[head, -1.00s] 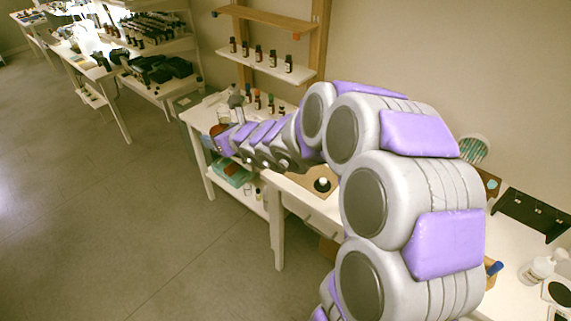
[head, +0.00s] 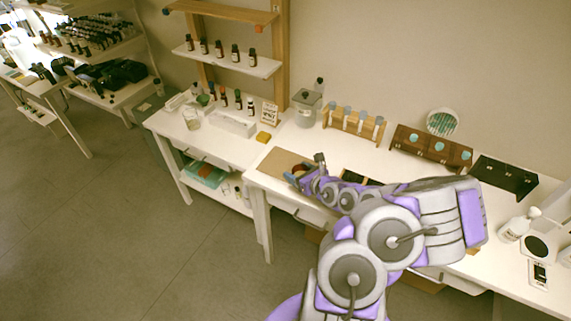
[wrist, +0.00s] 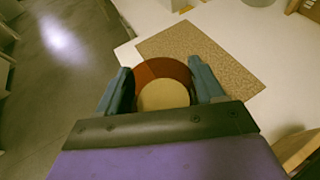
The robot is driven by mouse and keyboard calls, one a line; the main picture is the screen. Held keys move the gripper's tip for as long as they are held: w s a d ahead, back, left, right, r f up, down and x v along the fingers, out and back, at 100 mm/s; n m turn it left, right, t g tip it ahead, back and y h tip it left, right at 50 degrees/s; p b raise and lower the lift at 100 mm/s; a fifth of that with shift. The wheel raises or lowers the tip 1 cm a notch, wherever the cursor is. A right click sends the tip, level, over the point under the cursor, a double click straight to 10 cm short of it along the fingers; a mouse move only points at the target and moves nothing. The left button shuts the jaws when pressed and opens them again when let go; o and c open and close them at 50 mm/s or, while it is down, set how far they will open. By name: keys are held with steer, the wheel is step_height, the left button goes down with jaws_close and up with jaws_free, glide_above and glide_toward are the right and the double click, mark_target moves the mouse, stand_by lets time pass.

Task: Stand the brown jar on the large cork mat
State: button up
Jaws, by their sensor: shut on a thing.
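The brown jar (wrist: 160,68), with a round tan lid (wrist: 163,95), is between the two blue-grey fingers of my gripper (wrist: 164,76) in the wrist view. The gripper is shut on it. The large cork mat (wrist: 205,55) is a flat tan speckled rectangle, with the jar overlapping its near left part in this view. In the head view the cork mat (head: 272,164) lies on the white table's left part, with my gripper (head: 297,173) at its right side. I cannot tell whether the jar touches the mat. The jar's base is hidden.
Behind the mat are a yellow block (head: 263,137), a glass container (head: 306,108) and a wooden rack of tubes (head: 353,124). A dark tray (head: 357,177) lies right of the mat. Small bottles (head: 237,100) stand on the left table. The mat's far part is bare.

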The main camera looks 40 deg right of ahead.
steer(key=shift+s+d+f+h, duration=0.25)
steer(key=shift+s+d+h, duration=0.05)
steer(key=shift+s, duration=0.25)
steer(key=shift+f, duration=0.15)
steer(key=w+d+b, duration=0.1)
steer(key=w, duration=0.3)
steer(key=w+d+f+b, duration=0.1)
steer(key=w, duration=0.4)
steer(key=w+d+b, duration=0.1)
steer(key=w, duration=0.4)
steer(key=shift+w+d+f, duration=0.1)
steer(key=shift+d+f, duration=0.25)
steer(key=shift+d, duration=0.05)
steer(key=shift+w+d, duration=0.15)
steer(key=shift+w, duration=0.35)
steer(key=shift+w+f, duration=0.15)
steer(key=f+b, duration=0.1)
steer(key=f, duration=0.2)
steer(key=shift+a, duration=0.2)
steer(key=shift+d, duration=0.15)
steer(key=o, duration=1.2)
